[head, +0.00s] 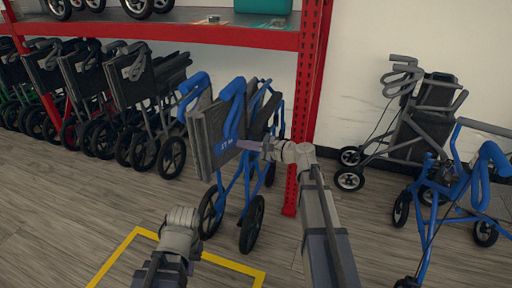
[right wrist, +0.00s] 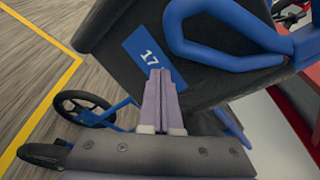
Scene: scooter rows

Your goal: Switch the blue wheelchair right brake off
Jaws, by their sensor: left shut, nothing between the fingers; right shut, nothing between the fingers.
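The blue wheelchair (head: 232,104) stands folded in the head view, by the red shelf post, with dark panels and blue tubes. Its dark panel fills much of the right wrist view (right wrist: 120,28) and bears a blue label marked 17 (right wrist: 149,57). My right gripper (head: 244,144) is shut and empty, its fingertips over the lower part of that label; I cannot tell if they touch. In the right wrist view the closed fingers (right wrist: 159,72) lie side by side. The right brake cannot be made out. My left gripper (head: 182,214) is shut, in front of the wheelchair and apart from it.
A red shelf post (head: 306,80) rises close behind my right wrist. Several folded wheelchairs (head: 90,75) stand in a row at left under the shelf (head: 200,37). A grey rollator (head: 425,110) and a blue walker (head: 478,185) stand at right. Yellow floor tape (head: 112,258) lies in front.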

